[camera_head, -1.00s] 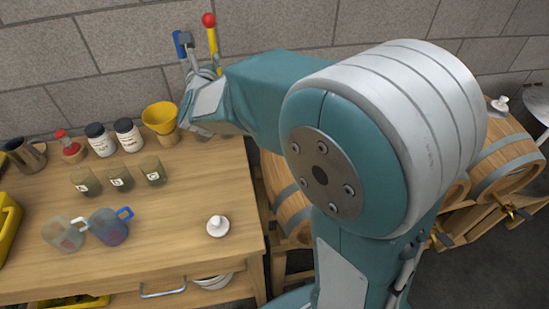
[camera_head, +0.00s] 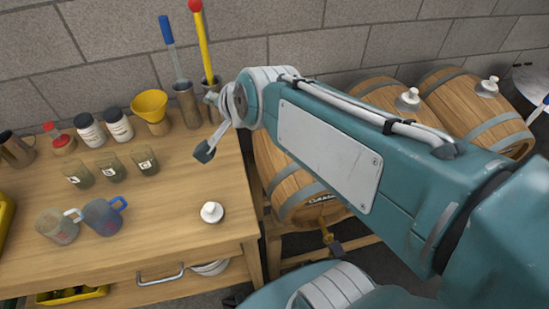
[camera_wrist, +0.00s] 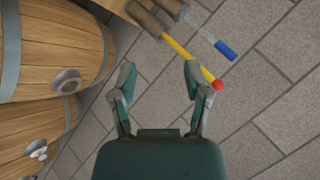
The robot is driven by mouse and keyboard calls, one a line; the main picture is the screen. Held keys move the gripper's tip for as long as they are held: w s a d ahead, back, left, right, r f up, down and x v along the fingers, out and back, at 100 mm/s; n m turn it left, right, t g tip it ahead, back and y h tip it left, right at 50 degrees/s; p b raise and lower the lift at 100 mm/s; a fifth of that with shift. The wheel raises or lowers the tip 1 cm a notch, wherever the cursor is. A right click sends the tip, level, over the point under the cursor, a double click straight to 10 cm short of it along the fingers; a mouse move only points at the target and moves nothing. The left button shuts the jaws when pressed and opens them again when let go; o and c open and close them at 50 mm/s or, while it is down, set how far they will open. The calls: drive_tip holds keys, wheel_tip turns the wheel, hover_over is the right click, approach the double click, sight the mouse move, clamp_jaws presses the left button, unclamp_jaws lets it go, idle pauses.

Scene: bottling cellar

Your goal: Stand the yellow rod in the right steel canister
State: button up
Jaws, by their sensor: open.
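The yellow rod (camera_head: 203,45) with a red ball on top stands, leaning slightly, in the right steel canister (camera_head: 211,88). A blue-handled tool (camera_head: 167,32) stands in the left steel canister (camera_head: 186,104). My gripper (camera_head: 210,124) is open and empty, low and in front of the right canister in the head view. In the wrist view my gripper (camera_wrist: 160,76) has its jaws wide apart. There the yellow rod (camera_wrist: 178,47) passes behind the right finger, and its red ball shows just beyond. The rod's lower end is hidden inside the canister.
A yellow funnel (camera_head: 150,105), jars (camera_head: 91,129) and a white stopper (camera_head: 212,212) are on the wooden bench (camera_head: 180,215). Barrels (camera_head: 280,180) stand right of it under my arm. The bench front has bare room.

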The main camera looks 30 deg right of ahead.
drive_tip(key=s+d+f+n+g+h, duration=0.1)
drive_tip(key=s+d+f+n+g, duration=0.1)
drive_tip(key=s+n, duration=0.3)
drive_tip(key=s+d+f+n+g+h, duration=0.1)
drive_tip(key=s+n, duration=0.3)
drive_tip(key=s, duration=0.4)
drive_tip(key=shift+s+d+f+n+g, duration=0.15)
drive_tip(key=shift+d+f+n+g, duration=0.25)
drive_tip(key=shift+d+f+g, duration=0.3)
drive_tip(key=shift+r, duration=0.1)
